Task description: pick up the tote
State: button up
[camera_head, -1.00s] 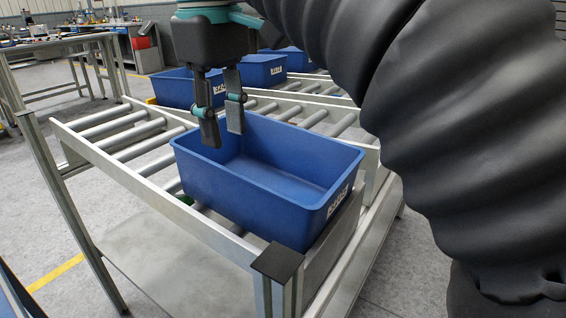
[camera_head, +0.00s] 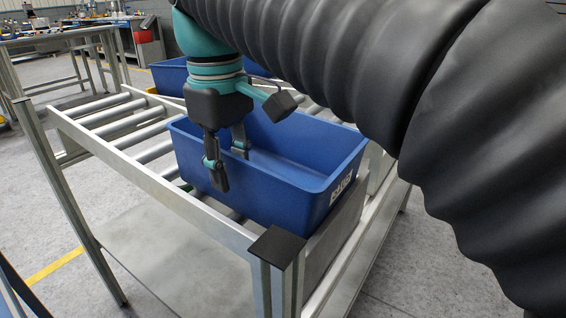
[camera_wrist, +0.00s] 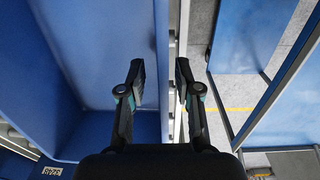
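The blue tote (camera_head: 275,196) is open-topped and has a white label on its right end. It sits upright at the near end of the roller conveyor. My gripper (camera_head: 230,166) points down at its near long wall, toward the left end. One finger is outside that wall and the other is inside the tote. In the wrist view the gripper (camera_wrist: 160,72) is open, with the rim between the fingers and a gap visible beside them. The tote's inside (camera_wrist: 95,60) fills the left of that view.
The metal roller conveyor (camera_head: 185,213) has a side rail along the tote's near side and a dark-capped corner post (camera_head: 277,245). Another blue tote (camera_head: 168,77) stands behind, partly hidden by my arm. Bare rollers (camera_head: 115,117) lie to the left.

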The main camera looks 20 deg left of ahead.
aim_at(234, 209)
jog(key=shift+a+f+b, duration=0.1)
jog(key=shift+f+b, duration=0.2)
jog(key=shift+f, duration=1.5)
grip_shut()
jog(key=shift+r, duration=0.1)
